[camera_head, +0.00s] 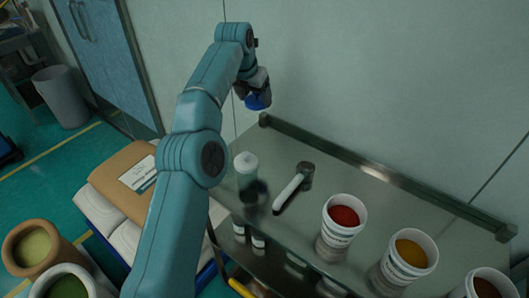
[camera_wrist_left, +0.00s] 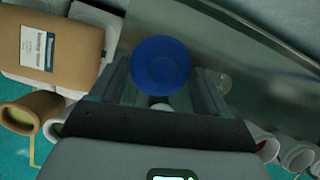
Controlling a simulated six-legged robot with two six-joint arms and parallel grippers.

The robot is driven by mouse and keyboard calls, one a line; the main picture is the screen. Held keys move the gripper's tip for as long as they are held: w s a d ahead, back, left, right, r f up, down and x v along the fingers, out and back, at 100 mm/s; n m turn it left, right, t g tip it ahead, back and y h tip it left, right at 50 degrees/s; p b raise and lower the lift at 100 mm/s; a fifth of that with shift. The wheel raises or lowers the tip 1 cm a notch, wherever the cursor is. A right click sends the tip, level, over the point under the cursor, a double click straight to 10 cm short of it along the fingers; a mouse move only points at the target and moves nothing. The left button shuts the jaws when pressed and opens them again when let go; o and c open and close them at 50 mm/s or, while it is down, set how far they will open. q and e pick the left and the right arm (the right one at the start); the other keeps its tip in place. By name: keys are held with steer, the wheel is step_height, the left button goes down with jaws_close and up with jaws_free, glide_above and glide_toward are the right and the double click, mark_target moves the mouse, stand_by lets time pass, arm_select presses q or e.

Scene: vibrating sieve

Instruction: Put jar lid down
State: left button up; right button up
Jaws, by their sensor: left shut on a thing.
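My left gripper (camera_head: 252,86) is raised above the back left part of the metal table, near the wall. It is shut on a blue round jar lid (camera_head: 259,100), which hangs clear of the table. In the left wrist view the lid (camera_wrist_left: 160,62) sits between the two fingers and hides what is behind it. A clear jar (camera_head: 246,176) with a whitish upper part stands upright on the table, below and slightly left of the lid. My right gripper is not in view.
A scoop with a white handle (camera_head: 288,193) lies right of the jar. White tubs of red powder (camera_head: 344,217) and orange powder (camera_head: 411,253) stand further right. A raised rail (camera_head: 370,166) runs along the table's back. Bare metal lies between the scoop and rail.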

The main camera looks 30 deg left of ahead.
arm_select(q)
steer(key=b, duration=0.9)
glide_above(257, 150)
steer(key=s, duration=0.2)
step_height(257, 150, down, 14)
steer(key=shift+a+f, duration=0.1)
steer(key=shift+f, duration=0.55)
step_height(257, 150, down, 3)
steer(key=shift+w+f+b, duration=0.1)
steer(key=shift+f+b, duration=0.1)
steer(key=shift+b, duration=0.55)
steer(key=shift+f, duration=0.15)
steer(key=shift+d, duration=0.2)
